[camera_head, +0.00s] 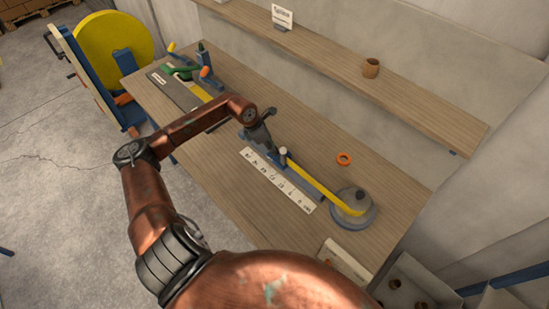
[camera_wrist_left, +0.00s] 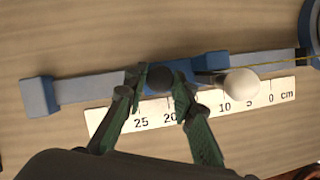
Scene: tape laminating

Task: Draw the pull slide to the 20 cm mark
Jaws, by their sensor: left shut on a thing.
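The blue pull slide (camera_wrist_left: 205,70) sits on a straight grey rail (camera_wrist_left: 90,86). A dark round knob (camera_wrist_left: 159,79) stands on it. My left gripper (camera_wrist_left: 160,88) has a finger on either side of this knob and is shut on it. The white ruler (camera_wrist_left: 190,112) lies along the rail, marked from 0 to 25 cm and beyond; the knob is roughly level with the 20. The ruler also shows in the head view (camera_head: 277,181), with my left gripper (camera_head: 262,138) over the rail's far part. The slide's exact reading edge cannot be told. My right gripper is not in view.
A pale round-topped post (camera_wrist_left: 242,82) stands beside the rail. Yellow tape (camera_head: 315,185) runs to a grey round reel (camera_head: 353,207). An orange ring (camera_head: 344,158) lies on the wooden bench. A green-handled tool (camera_head: 182,71) is at the far end. A shelf (camera_head: 350,60) runs behind.

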